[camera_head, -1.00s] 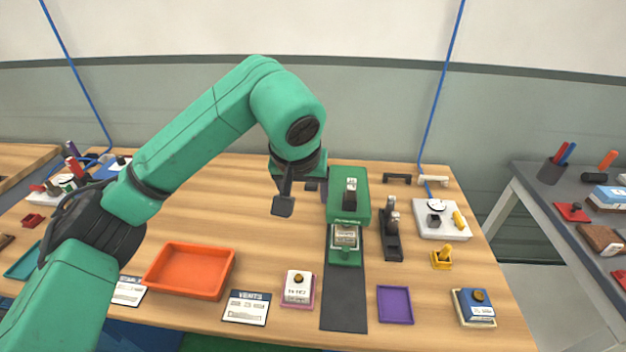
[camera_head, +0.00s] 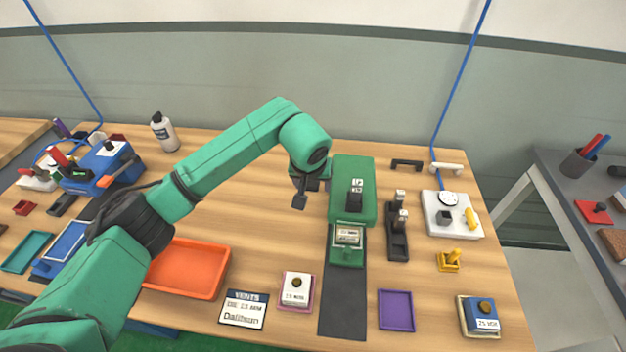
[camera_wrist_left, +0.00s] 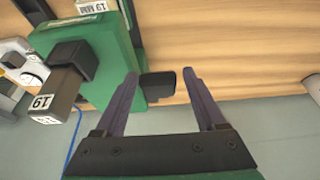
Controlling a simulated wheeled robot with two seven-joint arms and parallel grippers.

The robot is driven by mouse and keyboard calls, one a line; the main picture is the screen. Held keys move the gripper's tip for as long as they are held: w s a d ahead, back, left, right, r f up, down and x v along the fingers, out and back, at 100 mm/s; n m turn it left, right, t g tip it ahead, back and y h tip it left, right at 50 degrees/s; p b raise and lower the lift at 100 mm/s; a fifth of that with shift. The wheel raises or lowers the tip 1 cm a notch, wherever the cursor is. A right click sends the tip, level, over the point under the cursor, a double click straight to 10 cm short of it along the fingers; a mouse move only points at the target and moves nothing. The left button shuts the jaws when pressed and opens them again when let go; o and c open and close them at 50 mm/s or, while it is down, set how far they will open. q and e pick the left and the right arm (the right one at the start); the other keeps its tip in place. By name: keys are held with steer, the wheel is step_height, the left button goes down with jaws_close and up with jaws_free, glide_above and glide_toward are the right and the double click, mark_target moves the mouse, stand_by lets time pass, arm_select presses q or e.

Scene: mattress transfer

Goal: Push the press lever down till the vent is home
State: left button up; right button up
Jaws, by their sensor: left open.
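The green press (camera_head: 366,178) stands on the table, with a black block (camera_head: 355,201) on it. A pale labelled piece, probably the vent (camera_head: 348,236), sits in the nest at its front; how deep it sits I cannot tell. In the left wrist view, a dark paddle, apparently the press lever's end (camera_wrist_left: 158,86), sticks out from the side of the green press body (camera_wrist_left: 112,62). My left gripper (camera_wrist_left: 159,73) is open, its fingers on either side of the paddle; contact is not clear. In the head view my left gripper (camera_head: 309,183) is just left of the press, its fingers mostly hidden.
A dark strip (camera_head: 343,300) runs forward from the press. A black stand (camera_head: 397,244) is close on its right. An orange tray (camera_head: 190,270), a purple tray (camera_head: 396,311) and a pink-edged holder (camera_head: 296,292) lie in front. The white fixture (camera_head: 455,222) is farther right.

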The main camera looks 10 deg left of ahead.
arm_select(q)
steer(key=shift+w+f, duration=0.1)
steer(key=shift+f, duration=0.6)
steer(key=shift+w, duration=0.1)
jaws_close()
stand_by(0.8)
